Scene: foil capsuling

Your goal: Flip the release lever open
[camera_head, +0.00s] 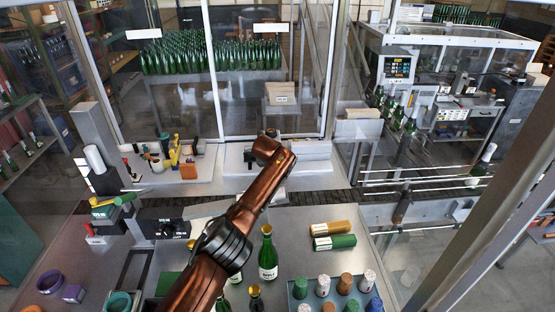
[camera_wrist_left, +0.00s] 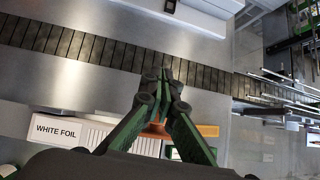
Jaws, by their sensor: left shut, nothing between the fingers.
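I cannot pick out the release lever with certainty in either view. My copper-coloured left arm reaches up through the middle of the head view, over the bench. My left gripper (camera_wrist_left: 164,82) has its green-sided, dark-tipped fingers drawn together, with nothing between them. It hangs above the bench and the dark slatted conveyor belt (camera_wrist_left: 75,45), which passes beyond the fingertips. In the head view the fingers are hidden behind the wrist. A black device with a small label (camera_head: 162,224) stands left of the arm. A small red-topped piece (camera_head: 90,229) stands further left. My right gripper is not seen.
A box marked WHITE FOIL (camera_wrist_left: 56,129) lies beside the gripper. Green bottles (camera_head: 267,255) stand close right of the arm. A tray (camera_head: 290,287) of coloured capsules is at the front right. Glass panels enclose the back.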

